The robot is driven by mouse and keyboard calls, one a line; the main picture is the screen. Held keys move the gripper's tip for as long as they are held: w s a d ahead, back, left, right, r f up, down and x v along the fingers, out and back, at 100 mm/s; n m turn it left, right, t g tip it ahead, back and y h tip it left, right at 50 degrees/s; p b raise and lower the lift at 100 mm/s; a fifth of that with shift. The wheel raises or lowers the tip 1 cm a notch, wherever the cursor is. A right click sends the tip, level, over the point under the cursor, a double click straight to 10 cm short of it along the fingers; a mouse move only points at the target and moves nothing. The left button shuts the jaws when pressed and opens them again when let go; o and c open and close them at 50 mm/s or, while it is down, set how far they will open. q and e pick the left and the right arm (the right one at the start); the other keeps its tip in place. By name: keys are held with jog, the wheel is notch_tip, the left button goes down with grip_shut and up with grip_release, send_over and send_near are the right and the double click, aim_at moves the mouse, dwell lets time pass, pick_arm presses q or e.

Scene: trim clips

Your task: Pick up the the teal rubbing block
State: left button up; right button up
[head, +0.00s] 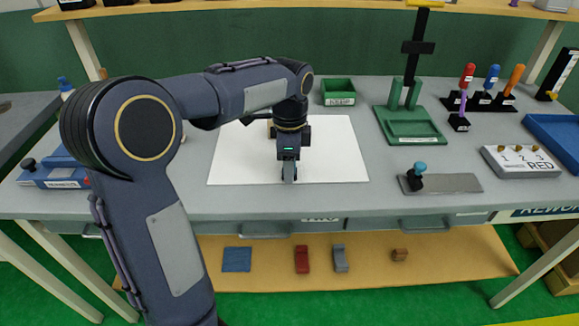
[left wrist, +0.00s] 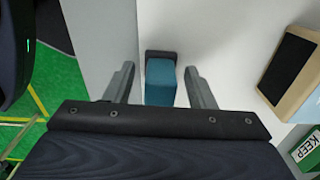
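The teal rubbing block (left wrist: 160,83), with a dark strip at its far end, shows in the left wrist view, on or over the white sheet (head: 335,163). My left gripper (left wrist: 160,88) is open, with one finger on each side of the block and a visible gap to each. In the head view my left gripper (head: 289,178) points down over the front part of the sheet. My right gripper is not in view.
A tan block with a dark face (left wrist: 288,66) lies right of the gripper in the left wrist view. A green KEEP bin (head: 338,98), a green stand (head: 410,127) and a metal plate with a teal knob (head: 450,183) stand on the grey table. The sheet's right part is clear.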

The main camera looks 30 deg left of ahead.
pick_arm(q)
jog(key=c, duration=1)
